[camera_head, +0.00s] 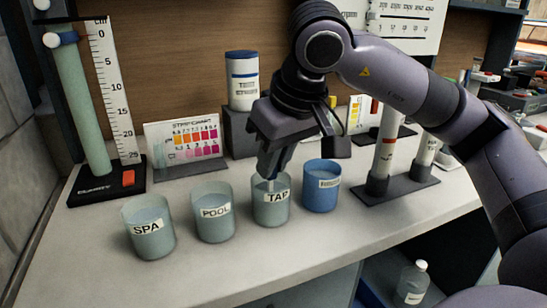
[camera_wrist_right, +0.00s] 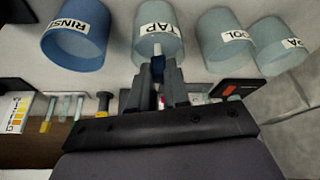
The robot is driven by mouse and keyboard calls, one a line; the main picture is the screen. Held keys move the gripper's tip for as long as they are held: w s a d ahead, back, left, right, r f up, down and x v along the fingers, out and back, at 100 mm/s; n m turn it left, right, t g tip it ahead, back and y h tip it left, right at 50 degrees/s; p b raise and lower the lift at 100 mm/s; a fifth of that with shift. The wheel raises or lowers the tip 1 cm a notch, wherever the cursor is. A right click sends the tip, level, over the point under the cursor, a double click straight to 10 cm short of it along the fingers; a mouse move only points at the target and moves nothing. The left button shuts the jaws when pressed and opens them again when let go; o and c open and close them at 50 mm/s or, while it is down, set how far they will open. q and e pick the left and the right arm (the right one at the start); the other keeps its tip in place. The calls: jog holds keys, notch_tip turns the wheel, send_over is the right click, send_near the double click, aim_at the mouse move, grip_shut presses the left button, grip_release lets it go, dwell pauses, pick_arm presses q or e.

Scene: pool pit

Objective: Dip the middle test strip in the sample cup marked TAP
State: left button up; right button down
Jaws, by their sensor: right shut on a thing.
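The TAP cup (camera_head: 271,208) is a clear greenish cup with liquid, third from the left in the row. In the wrist view the TAP cup (camera_wrist_right: 158,42) lies straight ahead of the fingers. My right gripper (camera_head: 270,178) points down over its mouth. It is shut on a thin test strip (camera_wrist_right: 157,66), dark blue where the fingers hold it and pale at the tip. In the head view the pale tip of the strip (camera_head: 271,186) shows at the cup's mouth; I cannot tell whether it touches the liquid. My left gripper is not in view.
The POOL cup (camera_head: 213,226) and SPA cup (camera_head: 150,242) stand left of TAP; the blue rinse cup (camera_head: 321,196) stands close on its right. Behind are a colour chart (camera_head: 183,145) and a white-and-blue bottle (camera_head: 242,90). The counter front (camera_head: 240,272) is clear.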

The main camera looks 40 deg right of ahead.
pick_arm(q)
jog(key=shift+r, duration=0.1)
pick_arm(e)
jog(key=shift+r, duration=0.1)
jog(key=shift+r+p, duration=1.7)
jog(key=shift+r, duration=0.35)
jog(key=shift+r+p, duration=0.65)
jog(key=shift+r, duration=0.2)
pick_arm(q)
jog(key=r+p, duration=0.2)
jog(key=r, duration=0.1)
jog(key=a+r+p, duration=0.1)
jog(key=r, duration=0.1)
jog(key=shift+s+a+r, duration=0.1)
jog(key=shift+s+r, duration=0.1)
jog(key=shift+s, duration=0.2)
pick_arm(e)
notch_tip(320, 180, up, 4)
jog(key=shift+r, duration=0.15)
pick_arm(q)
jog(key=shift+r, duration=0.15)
